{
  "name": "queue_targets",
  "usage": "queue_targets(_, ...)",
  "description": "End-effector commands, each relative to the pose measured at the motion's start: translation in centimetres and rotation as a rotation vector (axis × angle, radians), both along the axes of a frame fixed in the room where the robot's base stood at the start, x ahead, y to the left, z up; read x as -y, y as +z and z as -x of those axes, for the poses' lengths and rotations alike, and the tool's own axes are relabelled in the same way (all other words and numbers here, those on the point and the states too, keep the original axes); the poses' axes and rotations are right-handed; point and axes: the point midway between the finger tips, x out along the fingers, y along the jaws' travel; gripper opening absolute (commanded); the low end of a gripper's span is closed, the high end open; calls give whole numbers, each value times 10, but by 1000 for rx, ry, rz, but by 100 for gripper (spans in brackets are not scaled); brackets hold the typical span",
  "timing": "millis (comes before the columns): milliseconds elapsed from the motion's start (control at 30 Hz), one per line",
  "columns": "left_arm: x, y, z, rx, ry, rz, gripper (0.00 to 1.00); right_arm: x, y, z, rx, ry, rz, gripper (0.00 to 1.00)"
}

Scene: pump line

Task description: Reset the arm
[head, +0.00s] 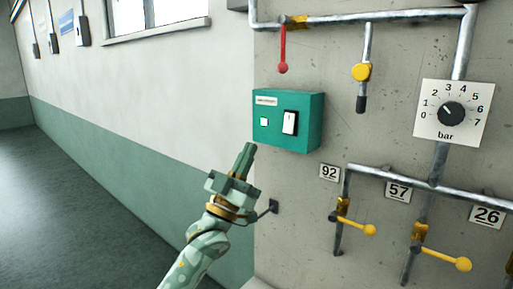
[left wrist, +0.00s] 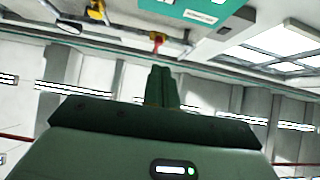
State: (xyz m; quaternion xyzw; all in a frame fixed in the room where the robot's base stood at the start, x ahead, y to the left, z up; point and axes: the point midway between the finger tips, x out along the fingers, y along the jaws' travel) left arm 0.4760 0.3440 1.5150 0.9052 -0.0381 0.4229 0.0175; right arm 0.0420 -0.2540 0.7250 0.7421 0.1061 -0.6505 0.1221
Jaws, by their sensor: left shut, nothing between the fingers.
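My left gripper (head: 246,160) is shut and empty. In the head view it points up, just below and left of the green switch box (head: 287,120) on the concrete wall. It seems close to the box, but I cannot tell the exact gap. In the left wrist view the closed fingers (left wrist: 161,86) stand upright in the middle, and part of the green box (left wrist: 200,12) shows at the top edge. The box carries a black-and-white rocker switch (head: 290,122) and a small white square (head: 264,122). My right gripper is in neither view.
A red-handled valve (head: 283,48) and a yellow-and-black handle (head: 361,75) hang from the upper pipe. A pressure dial (head: 452,114) is at right. The floor at left (head: 70,190) is clear.

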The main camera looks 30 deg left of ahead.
Motion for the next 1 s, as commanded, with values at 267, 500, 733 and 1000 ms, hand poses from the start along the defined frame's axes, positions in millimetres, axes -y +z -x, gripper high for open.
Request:
queue_targets(267, 0, -3, 5, 0, 0, 0, 0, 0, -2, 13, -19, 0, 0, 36)
queue_targets(500, 0, -3, 5, 0, 0, 0, 0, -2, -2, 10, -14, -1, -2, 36)
queue_targets(733, 4, -11, 2, -33, 5, -15, 0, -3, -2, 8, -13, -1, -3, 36)
queue_targets(1000, 64, -170, 5, -650, 133, -319, 0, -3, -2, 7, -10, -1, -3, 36)
